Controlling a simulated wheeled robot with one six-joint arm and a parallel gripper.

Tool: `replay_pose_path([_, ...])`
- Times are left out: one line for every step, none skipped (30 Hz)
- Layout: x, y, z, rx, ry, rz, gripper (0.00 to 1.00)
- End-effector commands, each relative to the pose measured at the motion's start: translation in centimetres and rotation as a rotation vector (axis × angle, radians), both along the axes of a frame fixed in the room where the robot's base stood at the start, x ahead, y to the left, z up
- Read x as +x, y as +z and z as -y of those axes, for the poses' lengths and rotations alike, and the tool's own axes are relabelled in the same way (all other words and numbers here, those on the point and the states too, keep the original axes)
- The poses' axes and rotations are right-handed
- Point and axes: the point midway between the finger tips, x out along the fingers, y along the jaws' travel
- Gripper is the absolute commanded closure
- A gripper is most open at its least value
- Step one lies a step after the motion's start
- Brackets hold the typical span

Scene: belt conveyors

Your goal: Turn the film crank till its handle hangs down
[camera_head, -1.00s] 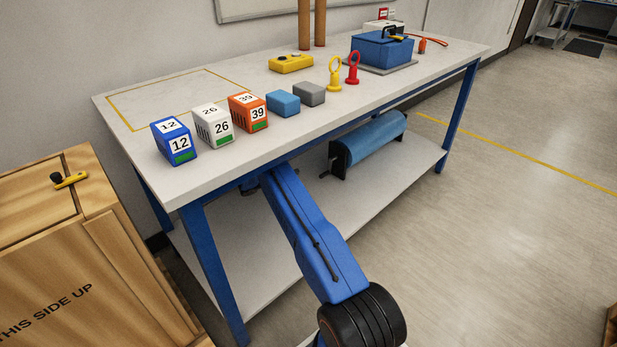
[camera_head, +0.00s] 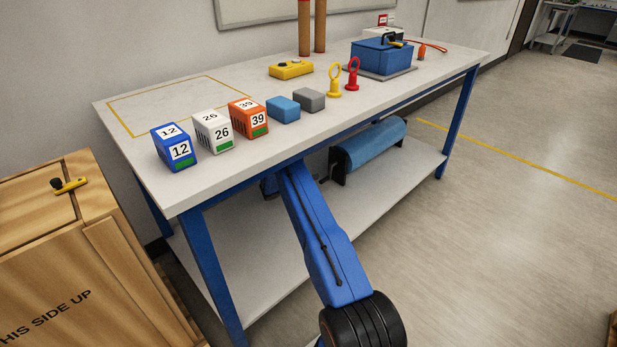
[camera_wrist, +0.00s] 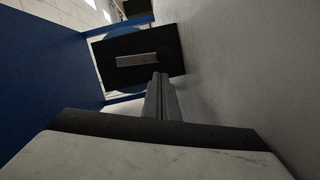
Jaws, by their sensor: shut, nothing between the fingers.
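The blue film roll (camera_head: 370,145) lies in dark brackets on the lower shelf of the bench. Its crank (camera_head: 324,180) shows as a small dark piece at the roll's left end, close beside my arm. In the wrist view a black bracket plate (camera_wrist: 115,77) stands ahead with a grey crank bar (camera_wrist: 136,60) across its face. A dark rounded part, perhaps the handle, is at the bar's right end. My gripper (camera_wrist: 160,82) is shut and empty, its tips close to that end. I cannot tell whether they touch. The gripper is mostly hidden in the head view.
The bench top (camera_head: 190,190) overhangs my arm, and a blue leg (camera_head: 210,270) stands to the left. The lower shelf (camera_head: 270,255) is bare around the roll. A wooden crate (camera_head: 60,250) stands at left. Numbered boxes and other items stand on the bench top.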

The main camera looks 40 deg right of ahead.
Motion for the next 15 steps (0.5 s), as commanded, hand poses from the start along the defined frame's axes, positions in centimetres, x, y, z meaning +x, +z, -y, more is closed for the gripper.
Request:
replay_pose_path([-0.40,-0.14,0.01,0.000,0.000,-0.002,1.00])
replay_pose_path([-0.57,-0.20,0.01,0.000,0.000,-0.001,1.00])
replay_pose_path([-0.75,-0.27,0.01,0.000,0.000,-0.001,1.00])
replay_pose_path([-0.85,-0.30,0.03,0.000,0.000,0.000,1.00])
replay_pose_path([-0.91,-0.32,0.03,0.000,0.000,0.000,1.00])
replay_pose_path([-0.98,-0.34,0.03,0.000,0.000,0.001,1.00])
replay_pose_path([-1.02,-0.35,0.04,0.000,0.000,0.001,1.00])
replay_pose_path([-1.04,-0.36,0.03,0.000,0.000,0.001,1.00])
replay_pose_path([-1.04,-0.36,0.04,0.000,0.000,0.001,1.00])
replay_pose_path([-1.04,-0.36,0.04,-0.001,0.001,0.001,1.00])
replay_pose_path([-1.04,-0.36,0.04,0.000,0.000,0.001,1.00])
replay_pose_path([-1.04,-0.36,0.04,0.000,0.000,0.001,1.00])
replay_pose_path([-1.04,-0.36,0.04,0.000,0.000,0.001,1.00])
replay_pose_path([-1.03,-0.36,0.04,0.000,0.000,0.001,1.00])
replay_pose_path([-1.04,-0.36,0.04,0.000,0.000,0.000,1.00])
